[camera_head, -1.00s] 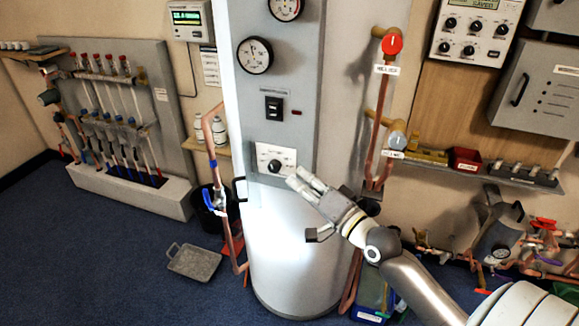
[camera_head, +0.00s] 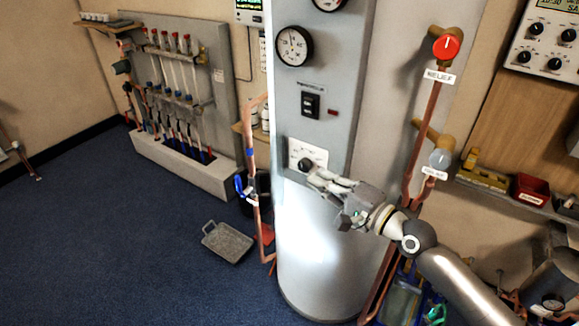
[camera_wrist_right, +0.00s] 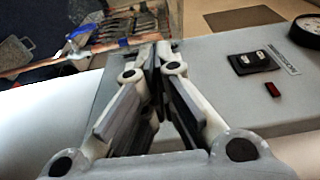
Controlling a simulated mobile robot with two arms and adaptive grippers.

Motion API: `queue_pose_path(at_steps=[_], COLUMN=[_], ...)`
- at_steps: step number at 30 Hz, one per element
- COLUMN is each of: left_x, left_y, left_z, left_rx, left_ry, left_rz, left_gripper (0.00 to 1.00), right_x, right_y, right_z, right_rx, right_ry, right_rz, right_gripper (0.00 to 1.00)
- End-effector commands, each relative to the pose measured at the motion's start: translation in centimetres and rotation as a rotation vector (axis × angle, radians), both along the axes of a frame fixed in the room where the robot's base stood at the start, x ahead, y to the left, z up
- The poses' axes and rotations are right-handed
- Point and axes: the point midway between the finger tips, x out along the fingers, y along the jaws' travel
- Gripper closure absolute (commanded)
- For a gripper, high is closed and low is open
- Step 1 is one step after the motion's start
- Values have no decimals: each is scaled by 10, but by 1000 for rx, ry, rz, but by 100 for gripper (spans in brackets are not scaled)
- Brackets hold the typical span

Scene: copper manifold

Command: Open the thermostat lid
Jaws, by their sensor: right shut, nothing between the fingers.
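The thermostat (camera_head: 307,158) is a white plate with a black knob, low on the grey panel of the tall white cylinder. No separate lid can be made out on it. My right gripper (camera_head: 314,178) is shut and empty, its fingertips just below and right of the knob, over the plate's lower edge. I cannot tell whether they touch. In the right wrist view the shut fingers (camera_wrist_right: 158,55) point along the panel, and the thermostat cannot be made out. My left gripper is not in view.
Above the thermostat are a black switch (camera_head: 311,104) and a gauge (camera_head: 294,46). Copper pipes (camera_head: 421,140) with a red relief knob (camera_head: 446,46) run beside the cylinder on the right. A thinner copper pipe (camera_head: 252,150) stands on the left.

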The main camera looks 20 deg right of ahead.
Motion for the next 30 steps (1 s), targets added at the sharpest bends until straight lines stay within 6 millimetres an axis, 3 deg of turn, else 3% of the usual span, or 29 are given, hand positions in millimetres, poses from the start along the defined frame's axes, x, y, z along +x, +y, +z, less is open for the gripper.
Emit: queue_pose_path(at_steps=[10,18,30], left_x=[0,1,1], left_y=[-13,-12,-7], left_z=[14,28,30], left_rx=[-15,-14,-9], left_ry=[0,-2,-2], left_rz=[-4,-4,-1], left_gripper=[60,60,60], right_x=[47,54,56], right_y=[23,52,59], right_z=[3,2,0], right_rx=[1,1,-1], right_ry=[-2,0,0], right_rz=[0,-1,-1], right_gripper=[100,100,100])
